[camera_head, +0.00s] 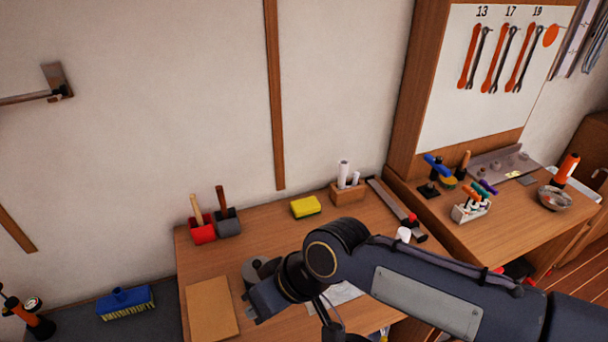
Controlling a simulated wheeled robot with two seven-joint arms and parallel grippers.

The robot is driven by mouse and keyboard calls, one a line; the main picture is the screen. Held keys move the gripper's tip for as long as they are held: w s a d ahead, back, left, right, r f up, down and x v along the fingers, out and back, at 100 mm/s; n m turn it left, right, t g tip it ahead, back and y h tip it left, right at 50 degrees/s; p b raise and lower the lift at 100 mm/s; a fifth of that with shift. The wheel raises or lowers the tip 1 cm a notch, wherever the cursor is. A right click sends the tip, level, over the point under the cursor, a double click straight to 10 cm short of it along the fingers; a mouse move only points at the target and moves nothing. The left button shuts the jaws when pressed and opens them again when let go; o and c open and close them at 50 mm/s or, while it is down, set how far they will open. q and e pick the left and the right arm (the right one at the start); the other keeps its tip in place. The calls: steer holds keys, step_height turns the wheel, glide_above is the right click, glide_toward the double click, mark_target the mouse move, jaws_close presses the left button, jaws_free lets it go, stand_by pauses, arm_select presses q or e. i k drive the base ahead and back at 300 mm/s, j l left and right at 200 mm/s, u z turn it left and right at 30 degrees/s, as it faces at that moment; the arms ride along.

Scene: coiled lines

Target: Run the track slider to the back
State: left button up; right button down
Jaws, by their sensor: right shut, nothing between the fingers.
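The track (384,196) is a narrow grey rail lying on the right part of the wooden table, running from the back toward the front right. The track slider (411,219) shows as a small red piece near the front end of the rail. My right arm passes in front of the table just short of that end. My right gripper (256,304) is over the table's front part, well left of the slider and apart from it. It is shut and empty. My left gripper is not in view.
A white cup (403,234) stands beside the track's front end. A wooden block with white rolls (348,191) is left of the track's back end. A yellow sponge (305,207), red holder (202,231) and brown board (212,308) are farther left. A second bench (463,239) adjoins right.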

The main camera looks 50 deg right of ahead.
mark_target(410, 222)
steer(key=k+l+z, duration=0.3)
steer(key=k+l, duration=0.25)
steer(key=l, duration=0.15)
steer(key=z, duration=1.65)
